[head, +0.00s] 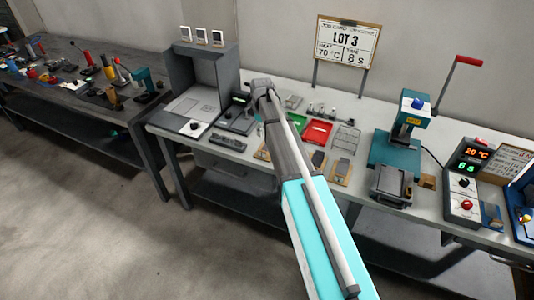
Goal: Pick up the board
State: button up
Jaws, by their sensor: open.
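Small tan boards lie near the front edge of the light workbench. One (341,172) carries a dark grey flat piece, and another (318,161) lies just left of it, close to my arm. A third tan piece (262,153) shows left of my arm. I cannot tell which of these is the task's board, as they are small in the picture. My arm reaches up from the bottom over the bench and covers part of its middle. My gripper is not visible.
A red tray (317,131) and a wire rack (346,138) stand behind the boards. A teal press (398,150) with a red-handled lever and a control box (465,185) stand at right. A grey booth (205,75) stands at left. A LOT 3 sign (348,43) rises behind.

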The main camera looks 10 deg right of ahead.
aim_at(263, 151)
jog(key=shift+f+b, duration=3.2)
jog(key=shift+f, duration=0.3)
jog(key=shift+s+f+b, duration=0.15)
jog(key=shift+f+b, duration=2.45)
grip_shut()
